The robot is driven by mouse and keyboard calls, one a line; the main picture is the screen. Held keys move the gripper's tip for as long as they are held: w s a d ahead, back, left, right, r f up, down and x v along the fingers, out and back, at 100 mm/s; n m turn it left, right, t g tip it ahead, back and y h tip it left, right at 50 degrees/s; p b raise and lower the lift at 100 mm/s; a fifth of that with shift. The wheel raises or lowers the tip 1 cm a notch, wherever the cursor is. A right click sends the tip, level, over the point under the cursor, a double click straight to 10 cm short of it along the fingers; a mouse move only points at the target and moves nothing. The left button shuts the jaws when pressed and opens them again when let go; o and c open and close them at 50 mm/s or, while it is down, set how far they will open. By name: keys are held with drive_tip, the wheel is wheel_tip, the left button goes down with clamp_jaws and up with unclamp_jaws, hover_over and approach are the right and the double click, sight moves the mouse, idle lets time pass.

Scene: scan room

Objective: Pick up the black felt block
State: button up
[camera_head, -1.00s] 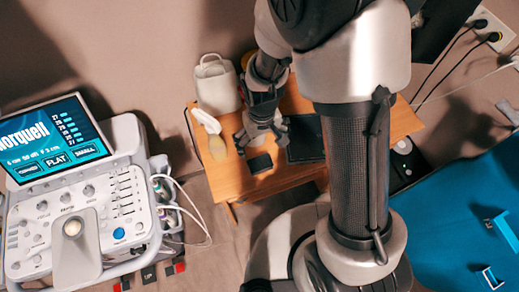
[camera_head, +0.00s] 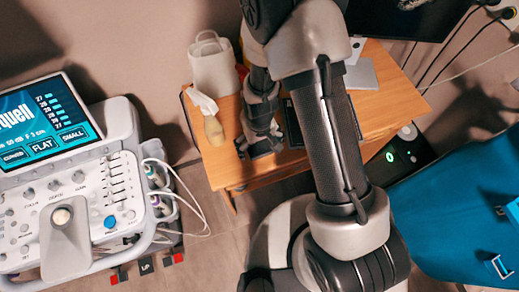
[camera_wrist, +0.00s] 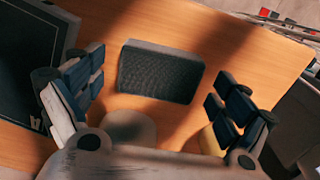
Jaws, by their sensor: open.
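The black felt block (camera_wrist: 160,73) lies on the wooden table (camera_wrist: 210,28); its dark textured face fills the space ahead of my gripper in the wrist view. My gripper (camera_wrist: 153,92) is open, with one finger on each side of the block and a visible gap to both. In the head view my gripper (camera_head: 262,146) is low over the front of the table. The block is hard to tell from the dark fingers there.
A black tablet-like panel (camera_wrist: 32,62) lies left of the block in the wrist view. An ultrasound console (camera_head: 75,190) is at left, a blue couch (camera_head: 455,215) at right.

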sight(260, 147)
drive_tip(key=shift+f, duration=0.5)
drive_tip(key=shift+r, duration=0.1)
drive_tip(key=shift+c, duration=0.4)
drive_tip(key=c, duration=0.9)
drive_tip(key=shift+r, duration=0.1)
wheel_tip(260, 147, up, 20)
drive_tip(key=p, duration=0.6)
